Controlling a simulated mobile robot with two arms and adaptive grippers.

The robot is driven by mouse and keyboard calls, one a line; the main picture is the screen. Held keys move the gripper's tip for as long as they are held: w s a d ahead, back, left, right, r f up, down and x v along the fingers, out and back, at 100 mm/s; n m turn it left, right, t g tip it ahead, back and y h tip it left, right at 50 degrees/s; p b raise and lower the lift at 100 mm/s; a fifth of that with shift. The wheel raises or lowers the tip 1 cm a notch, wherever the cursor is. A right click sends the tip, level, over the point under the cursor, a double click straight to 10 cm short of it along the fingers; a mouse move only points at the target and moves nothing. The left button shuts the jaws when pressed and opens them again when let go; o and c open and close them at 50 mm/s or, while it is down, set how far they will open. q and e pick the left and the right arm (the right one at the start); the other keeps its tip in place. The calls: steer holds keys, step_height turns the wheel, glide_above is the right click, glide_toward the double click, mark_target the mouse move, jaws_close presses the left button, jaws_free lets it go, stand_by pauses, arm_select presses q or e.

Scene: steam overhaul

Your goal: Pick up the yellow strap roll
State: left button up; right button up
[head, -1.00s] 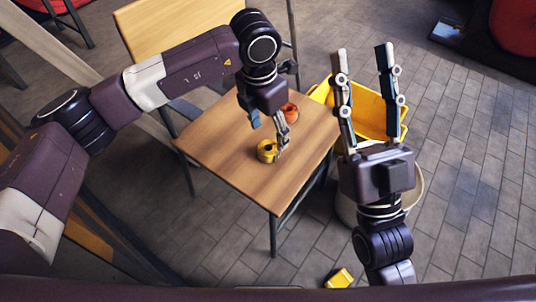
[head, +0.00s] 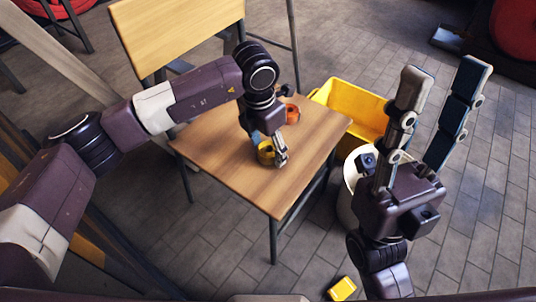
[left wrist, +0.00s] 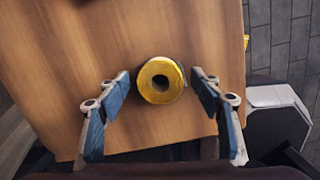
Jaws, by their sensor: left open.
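The yellow strap roll (head: 265,153) lies on the wooden seat of a chair (head: 240,185). In the left wrist view the roll (left wrist: 147,82) lies with its round hole facing the camera. My left gripper (head: 268,155) is right above the roll in the head view. In the left wrist view its fingers (left wrist: 160,92) are open, one on each side of the roll, with a gap on both sides. My right gripper (head: 443,82) is open and empty, raised at the right with its fingers pointing up.
An orange roll (head: 292,114) lies on the seat behind the yellow one. A yellow crate (head: 350,105) and a white bucket (head: 347,190) stand on the floor right of the chair. A small yellow object (head: 341,289) lies on the tiles.

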arm_select(q)
steer(key=shift+f, duration=0.3)
steer(key=shift+c, duration=0.4)
steer(key=shift+w, duration=0.1)
steer(key=c, duration=1.2)
steer(key=shift+r, duration=0.1)
